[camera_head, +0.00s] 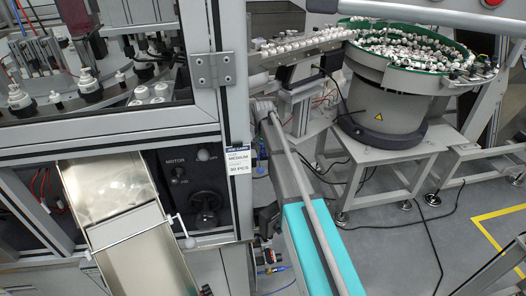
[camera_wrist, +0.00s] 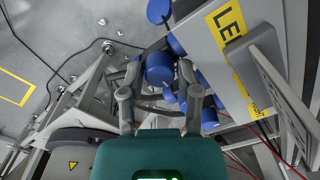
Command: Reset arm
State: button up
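My gripper (camera_wrist: 160,88) shows in the wrist view, with its dark teal body at the bottom and two grey fingers reaching up the picture. The fingers stand apart, and I see nothing clamped between them. A blue cylinder (camera_wrist: 159,70) appears in line with the gap, seemingly beyond the fingers; whether it touches them I cannot tell. My gripper is not visible in the head view.
The head view shows a glazed machine (camera_head: 110,135) with a metal chute (camera_head: 140,240) at left. A bowl feeder (camera_head: 385,100) full of small white parts stands at right on a grey stand (camera_head: 395,165). Cables lie on the floor. The wrist view shows a yellow-labelled panel (camera_wrist: 232,60) close by.

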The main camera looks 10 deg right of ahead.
jog(key=shift+o, duration=1.2)
jog(key=shift+r, duration=0.1)
jog(key=shift+r+p, duration=0.95)
jog(key=shift+p, duration=0.1)
jog(key=s+r+n+p, duration=0.2)
jog(key=s+r+p, duration=0.1)
jog(key=s, duration=0.6)
jog(key=s+r+n+p, duration=0.2)
jog(key=s+r+p, duration=0.2)
jog(key=s, duration=0.6)
jog(key=s+r+n+p, duration=0.3)
jog(key=s+r+p, duration=0.1)
jog(key=s, duration=0.6)
jog(key=shift+s+d, duration=0.15)
